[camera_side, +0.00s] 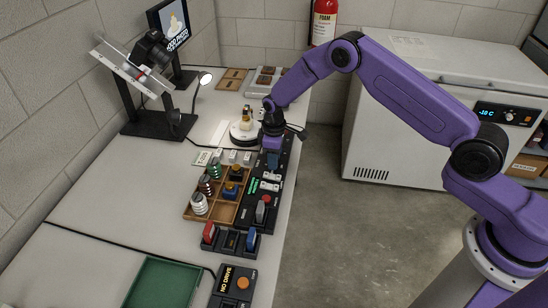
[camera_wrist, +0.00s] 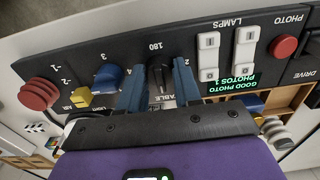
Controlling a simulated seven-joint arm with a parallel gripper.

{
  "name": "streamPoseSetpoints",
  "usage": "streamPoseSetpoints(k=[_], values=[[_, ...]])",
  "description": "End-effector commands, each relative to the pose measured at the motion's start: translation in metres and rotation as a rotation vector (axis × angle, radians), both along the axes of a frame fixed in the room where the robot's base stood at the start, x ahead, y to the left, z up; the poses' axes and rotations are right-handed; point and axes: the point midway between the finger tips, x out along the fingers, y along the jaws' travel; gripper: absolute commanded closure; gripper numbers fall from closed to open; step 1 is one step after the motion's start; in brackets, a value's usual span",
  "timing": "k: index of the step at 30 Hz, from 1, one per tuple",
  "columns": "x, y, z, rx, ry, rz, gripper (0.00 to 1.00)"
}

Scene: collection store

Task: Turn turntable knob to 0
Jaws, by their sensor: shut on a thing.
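The turntable knob (camera_wrist: 157,80) is black and sits on the dark control panel (camera_wrist: 120,62), near a partly covered "TABLE" label and a "180" mark. My gripper (camera_wrist: 158,88) has its two blue fingers on either side of the knob and is shut on it. I cannot tell exactly where the knob's pointer stands; the fingers and palm hide part of the dial. In the side view my gripper (camera_side: 272,160) points down at the far part of the panel, and the knob is hidden there. The round white turntable (camera_side: 239,138) with a small gold-and-white object on it stands just left of my wrist.
Close to the knob are a blue knob (camera_wrist: 108,78), white lamp switches (camera_wrist: 209,55) and a red button (camera_wrist: 284,46). A red ribbed knob (camera_wrist: 38,94) is at the panel's left. A wooden compartment tray (camera_side: 190,213) stands beside the panel. A camera rig (camera_side: 140,70) stands behind.

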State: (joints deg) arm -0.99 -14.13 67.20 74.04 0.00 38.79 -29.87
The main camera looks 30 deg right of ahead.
Motion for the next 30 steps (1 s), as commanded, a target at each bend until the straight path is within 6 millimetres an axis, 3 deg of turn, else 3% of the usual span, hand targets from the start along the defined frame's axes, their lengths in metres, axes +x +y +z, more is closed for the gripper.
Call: streamPoseSetpoints(k=[6, 7, 9, 20, 25, 30], values=[[0.001, 0.000, 0.001, 0.001, -0.004, -0.001, 0.97], [0.001, 0.000, 0.001, 0.001, -0.004, -0.001, 0.60], [0.001, 0.000, 0.001, 0.001, -0.004, -0.001, 0.41], [0.001, 0.000, 0.004, 0.001, -0.002, -0.001, 0.41], [0.001, 0.000, 0.024, 0.001, -0.004, -0.001, 0.41], [0.001, 0.000, 0.059, 0.002, -0.006, -0.001, 0.41]])
